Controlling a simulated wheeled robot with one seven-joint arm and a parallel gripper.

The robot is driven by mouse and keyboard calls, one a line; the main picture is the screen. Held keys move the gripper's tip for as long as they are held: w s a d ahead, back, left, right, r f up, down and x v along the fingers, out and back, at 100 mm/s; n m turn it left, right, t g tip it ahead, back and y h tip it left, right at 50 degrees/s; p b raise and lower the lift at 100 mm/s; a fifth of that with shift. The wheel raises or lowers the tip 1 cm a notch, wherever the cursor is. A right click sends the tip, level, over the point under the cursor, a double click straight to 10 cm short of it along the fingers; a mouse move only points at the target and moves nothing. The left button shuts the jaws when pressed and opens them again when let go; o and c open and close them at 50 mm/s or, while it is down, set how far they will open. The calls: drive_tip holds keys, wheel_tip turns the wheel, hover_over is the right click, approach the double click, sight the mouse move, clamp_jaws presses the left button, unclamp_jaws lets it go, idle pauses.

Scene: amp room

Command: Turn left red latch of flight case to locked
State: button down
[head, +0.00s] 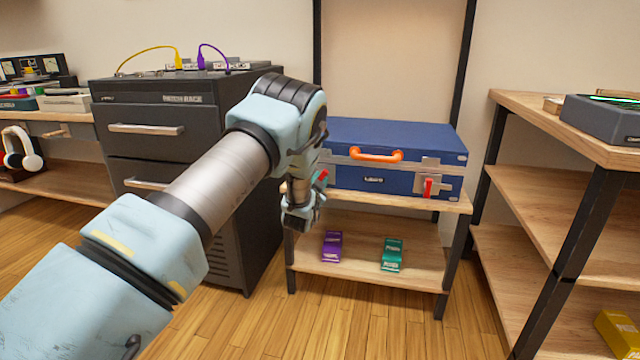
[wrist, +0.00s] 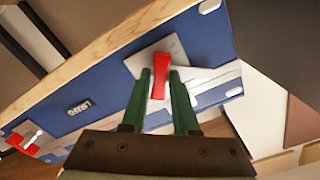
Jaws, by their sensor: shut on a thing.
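The blue flight case (head: 395,134) lies closed on top of a wooden shelf unit, its orange handle (head: 376,155) facing me. Its left red latch (head: 323,176) is mostly hidden by my gripper (head: 313,188) in the head view. In the wrist view, my gripper (wrist: 160,78) has its green fingers on both sides of the left red latch (wrist: 160,72), shut on it, over a silver plate. The exact angle of this latch is hard to tell. The right red latch (head: 428,188) points up and down in the head view; it also shows in the wrist view (wrist: 22,142).
A purple box (head: 332,246) and a green box (head: 392,254) sit on the lower shelf (head: 360,270). A dark patch rack (head: 170,130) stands close on the left, behind my arm. A wooden shelf (head: 560,125) stands at the right. Floor in front is clear.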

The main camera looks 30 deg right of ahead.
drive_tip(key=m+b, duration=0.1)
drive_tip(key=m, duration=0.4)
drive_tip(key=shift+f+m, duration=0.1)
drive_tip(key=shift+m, duration=0.2)
drive_tip(key=m+b, duration=0.2)
drive_tip(key=m, duration=0.3)
drive_tip(key=shift+m, duration=0.4)
drive_tip(key=c, duration=0.7)
unclamp_jaws()
drive_tip(key=p+v, duration=0.2)
drive_tip(key=v, duration=0.8)
drive_tip(key=shift+s+a, duration=0.3)
